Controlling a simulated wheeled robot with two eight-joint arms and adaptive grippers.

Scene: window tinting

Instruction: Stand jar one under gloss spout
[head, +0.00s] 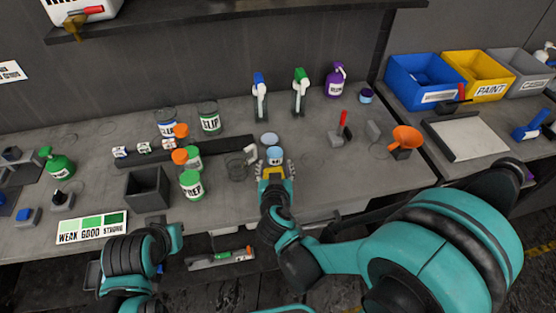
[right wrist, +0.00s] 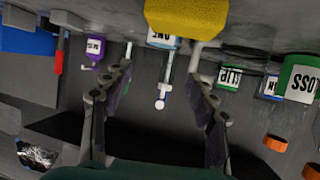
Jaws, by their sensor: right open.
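A small jar with a pale blue top and a white label (head: 275,156) stands on the bench in the middle. Its label also shows, upside down, in the right wrist view (right wrist: 163,42). My right gripper (head: 273,172) is open just in front of this jar, its fingers apart on either side in the right wrist view (right wrist: 160,85). A yellow block (right wrist: 187,15) lies near the fingertips, partly hiding the jar there. A white container with a brass spout (head: 75,27) is at the upper left; its label is cut off. My left arm shows at lower left, its fingers out of sight.
Several labelled jars (head: 191,184) and a SLIP jar (head: 210,120) stand left of the gripper. A dark open box (head: 147,188) and a shade card (head: 92,228) lie left.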

